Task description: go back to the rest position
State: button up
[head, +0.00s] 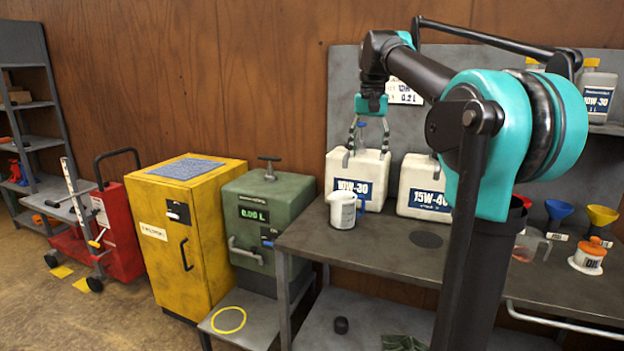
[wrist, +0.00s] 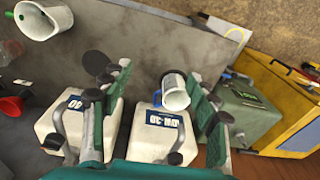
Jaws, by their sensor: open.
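My gripper (head: 367,153) hangs fingers-down above the white 10W-30 jug (head: 340,184) at the back of the workbench. Its fingers are spread with nothing between them; in the wrist view the two green-padded fingers (wrist: 158,74) stand wide apart. From these views I cannot tell how far the fingertips are from the jug.
A white measuring cup (head: 342,212) stands in front of the 10W-30 jug. A 15W-40 jug (head: 425,187) stands to its right. Funnels (head: 558,212) and an orange-capped container (head: 588,256) sit at the bench's right. A green tank (head: 268,222) and yellow cabinet (head: 186,228) stand left.

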jog(key=s+d+f+n+t, duration=0.1)
jog(key=s+f, duration=0.3)
jog(key=f, duration=0.7)
jog(key=s+d+f+n+t, duration=0.1)
jog(key=s+f, duration=0.3)
jog(key=f, duration=0.7)
jog(key=s+d+f+n+t, duration=0.1)
jog(key=s+f, duration=1.6)
jog(key=f, duration=0.1)
jog(key=shift+d+n, duration=0.25)
jog(key=shift+n, duration=0.15)
